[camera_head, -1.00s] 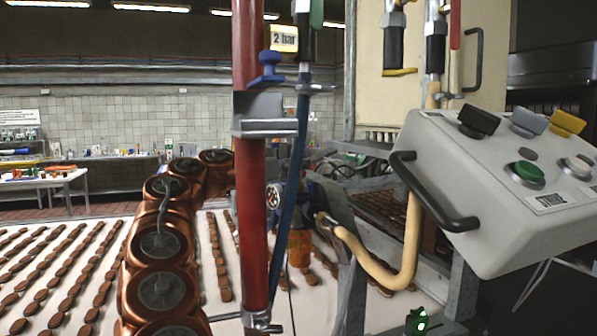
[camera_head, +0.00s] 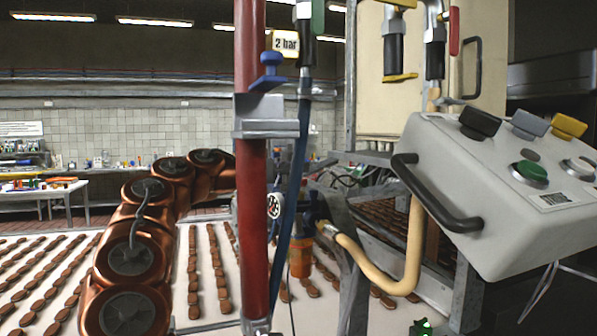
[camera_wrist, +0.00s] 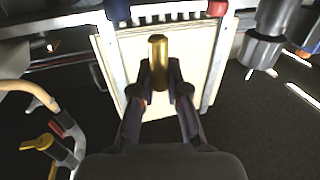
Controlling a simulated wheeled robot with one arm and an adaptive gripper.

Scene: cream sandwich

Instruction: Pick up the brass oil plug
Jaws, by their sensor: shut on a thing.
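The brass oil plug (camera_wrist: 158,62) is a gold-coloured cylinder in the wrist view. It stands out between the two dark fingertips of my gripper (camera_wrist: 159,80), which are shut on it. Its lower part is hidden by the fingers. A pale panel with a metal frame lies behind it in that view. In the head view my copper-coloured arm reaches up on the left and passes behind the red pipe. My gripper and the plug cannot be made out there.
The red pipe (camera_head: 251,190) and blue hose (camera_head: 294,180) stand close in front. A grey control box (camera_head: 490,195) with a black handle is at the right. A cream hose (camera_head: 385,282) curves below it. Rows of brown biscuits (camera_head: 40,285) cover the white belt.

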